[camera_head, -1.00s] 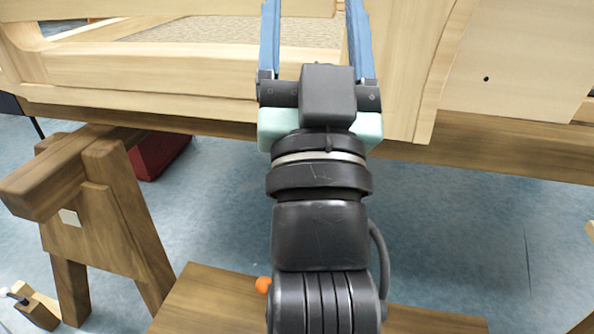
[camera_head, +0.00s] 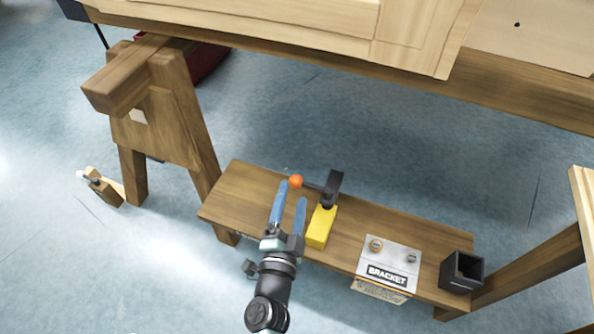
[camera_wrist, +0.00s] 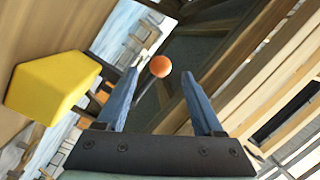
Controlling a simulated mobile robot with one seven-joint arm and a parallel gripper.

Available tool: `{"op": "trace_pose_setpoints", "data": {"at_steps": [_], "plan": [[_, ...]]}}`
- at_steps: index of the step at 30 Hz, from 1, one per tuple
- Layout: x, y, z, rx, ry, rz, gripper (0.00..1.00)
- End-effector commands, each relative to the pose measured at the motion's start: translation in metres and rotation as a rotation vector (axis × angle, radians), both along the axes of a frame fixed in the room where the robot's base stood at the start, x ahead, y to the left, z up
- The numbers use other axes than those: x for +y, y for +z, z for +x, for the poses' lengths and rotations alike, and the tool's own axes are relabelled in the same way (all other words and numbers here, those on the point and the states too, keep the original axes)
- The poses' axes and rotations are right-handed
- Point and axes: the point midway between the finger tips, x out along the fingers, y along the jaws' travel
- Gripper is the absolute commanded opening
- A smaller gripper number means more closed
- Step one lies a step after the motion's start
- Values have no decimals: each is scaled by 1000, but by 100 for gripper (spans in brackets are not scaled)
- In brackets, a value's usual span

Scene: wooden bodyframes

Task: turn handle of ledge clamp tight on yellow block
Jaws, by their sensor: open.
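The yellow block (camera_head: 321,227) sits on the low wooden ledge (camera_head: 246,190), with the dark ledge clamp (camera_head: 333,185) at its far end. The clamp's handle is a thin dark rod ending in an orange ball (camera_head: 296,181). My gripper (camera_head: 291,189) is open, its blue fingers pointing at the ball from the near side. In the wrist view the ball (camera_wrist: 160,66) shows just beyond and between the fingertips (camera_wrist: 158,80), and the yellow block (camera_wrist: 50,85) is left of them. I cannot tell whether a finger touches the ball.
A wooden trestle (camera_head: 160,120) stands at the left. The large wooden frame (camera_head: 400,30) overhangs at the back.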

Motion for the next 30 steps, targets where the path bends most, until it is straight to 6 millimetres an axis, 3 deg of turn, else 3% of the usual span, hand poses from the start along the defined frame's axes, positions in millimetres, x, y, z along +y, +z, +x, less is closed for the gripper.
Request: {"op": "trace_pose_setpoints", "data": {"at_steps": [6,12,25,26,30], "plan": [[-6,-2,46,-3,-1,1,69],[-9,-1,72,-2,0,-1,69],[-10,1,81,0,1,-2,69],[-10,1,81,0,1,-2,67],[-10,1,81,0,1,-2,42]]}}
